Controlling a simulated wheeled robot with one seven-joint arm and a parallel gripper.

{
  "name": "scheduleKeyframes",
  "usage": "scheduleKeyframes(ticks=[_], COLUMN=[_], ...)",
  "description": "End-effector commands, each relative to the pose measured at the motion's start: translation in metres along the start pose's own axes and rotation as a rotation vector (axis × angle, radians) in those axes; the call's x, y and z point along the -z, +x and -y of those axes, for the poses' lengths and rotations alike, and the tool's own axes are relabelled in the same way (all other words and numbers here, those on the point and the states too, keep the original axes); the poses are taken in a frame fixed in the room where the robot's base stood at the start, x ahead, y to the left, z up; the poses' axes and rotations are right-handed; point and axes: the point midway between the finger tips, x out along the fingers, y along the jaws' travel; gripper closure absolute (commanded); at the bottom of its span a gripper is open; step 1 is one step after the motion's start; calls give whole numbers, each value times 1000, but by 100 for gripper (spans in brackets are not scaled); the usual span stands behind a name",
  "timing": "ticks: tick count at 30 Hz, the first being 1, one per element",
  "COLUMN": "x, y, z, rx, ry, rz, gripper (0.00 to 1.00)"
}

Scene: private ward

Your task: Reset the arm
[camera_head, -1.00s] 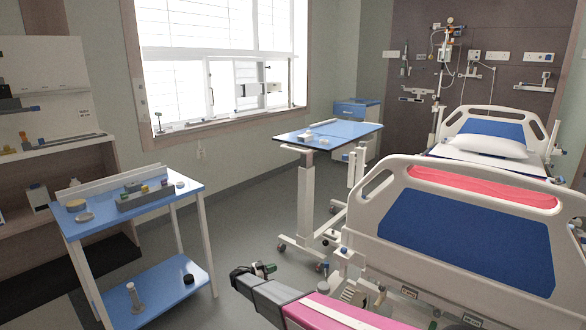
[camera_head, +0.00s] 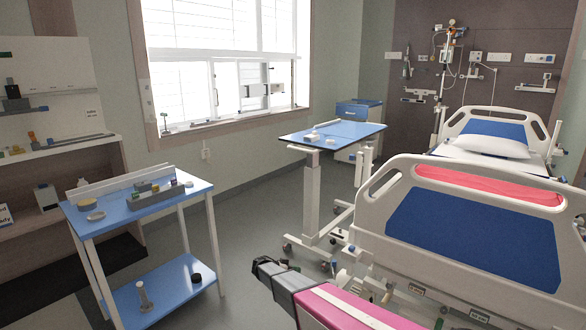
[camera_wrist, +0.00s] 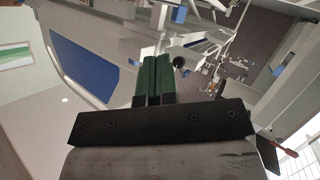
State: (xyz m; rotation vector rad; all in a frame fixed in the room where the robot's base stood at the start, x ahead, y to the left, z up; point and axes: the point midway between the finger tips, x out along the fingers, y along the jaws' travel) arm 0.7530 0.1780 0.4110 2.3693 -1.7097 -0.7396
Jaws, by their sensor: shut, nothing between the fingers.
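My arm reaches in from the bottom of the head view, with a pink and grey link showing. My gripper (camera_head: 268,264) is at its far end, low over the floor, between the blue cart and the foot of the bed. In the wrist view, the two green fingers of my gripper (camera_wrist: 154,78) lie side by side, shut and with nothing between them. The fingertips are hard to make out in the head view.
The hospital bed (camera_head: 470,235) stands at the right, close to my arm. A blue two-tier cart (camera_head: 150,213) with small items stands at the left. An overbed table (camera_head: 350,134) stands behind. Free floor (camera_head: 240,225) lies between the cart and the overbed table.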

Motion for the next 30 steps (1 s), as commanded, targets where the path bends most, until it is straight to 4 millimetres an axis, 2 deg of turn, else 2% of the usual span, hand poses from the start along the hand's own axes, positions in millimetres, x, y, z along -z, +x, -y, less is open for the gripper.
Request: scheduleKeyframes(ticks=[1, 5, 9, 13, 18, 21, 24, 27, 30], x=[6, 15, 22, 26, 32, 37, 41, 45, 47], y=[12, 39, 62, 72, 68, 61, 54, 49, 47], z=[-25, -81, -152, -214, -288, -322, -345, -357, -361], rx=[-7, 12, 108, 266, 545, 713, 847, 935, 977], ry=[-45, -207, -400, -550, -686, -732, -757, -770, -775], rz=[53, 237, 467, 647, 805, 842, 850, 844, 836], gripper=[100, 100, 100, 100, 100, 100, 100, 100, 100])
